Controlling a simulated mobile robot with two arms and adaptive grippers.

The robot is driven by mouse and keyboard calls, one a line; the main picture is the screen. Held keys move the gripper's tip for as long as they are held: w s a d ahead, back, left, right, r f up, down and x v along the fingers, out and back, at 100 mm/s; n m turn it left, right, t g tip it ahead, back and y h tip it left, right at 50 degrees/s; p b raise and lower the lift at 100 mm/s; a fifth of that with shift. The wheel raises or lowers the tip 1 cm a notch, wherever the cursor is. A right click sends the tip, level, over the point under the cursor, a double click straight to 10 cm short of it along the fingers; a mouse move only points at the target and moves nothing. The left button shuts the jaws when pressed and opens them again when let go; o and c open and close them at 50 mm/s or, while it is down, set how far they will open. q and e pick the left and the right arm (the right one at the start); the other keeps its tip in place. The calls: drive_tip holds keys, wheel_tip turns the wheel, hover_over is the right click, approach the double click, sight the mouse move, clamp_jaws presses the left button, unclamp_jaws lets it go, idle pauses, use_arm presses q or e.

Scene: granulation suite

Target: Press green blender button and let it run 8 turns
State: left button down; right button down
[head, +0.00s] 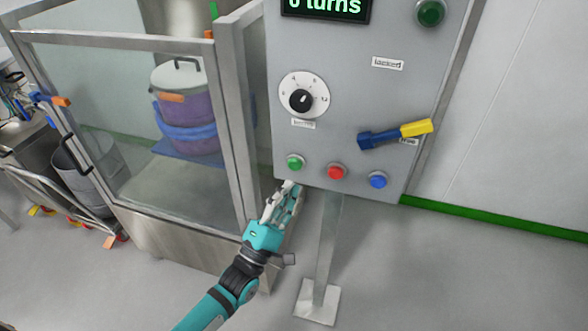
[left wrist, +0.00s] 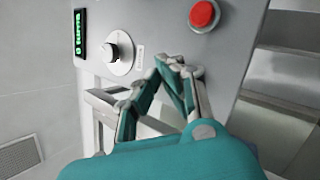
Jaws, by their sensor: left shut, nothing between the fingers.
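The green button (head: 295,162) is at the lower left of a grey control panel (head: 350,60), left of a red button (head: 337,171) and a blue button (head: 378,180). My left gripper (head: 289,187) is shut and empty, its fingertips just below the green button; contact cannot be told. In the left wrist view its closed fingertips (left wrist: 178,66) are near the panel and the red button (left wrist: 204,16); the green button does not show there. The turns display (head: 325,6) is cut off at the top; in the left wrist view (left wrist: 80,33) it appears to read 0 turns.
The panel also carries a dial (head: 303,97), a lever with a yellow handle (head: 416,128), a "locked" label (head: 388,63) and a dark green lamp (head: 431,13). A glass-walled enclosure (head: 110,90) with a purple and blue drum (head: 187,115) stands left. A post (head: 329,240) supports the panel.

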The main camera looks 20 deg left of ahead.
sight(295, 164)
use_arm(q)
drive_tip(key=shift+w+b, duration=0.5)
drive_tip(key=shift+w, duration=1.2)
drive_tip(key=shift+w, duration=0.15)
drive_tip(key=shift+w, duration=0.25)
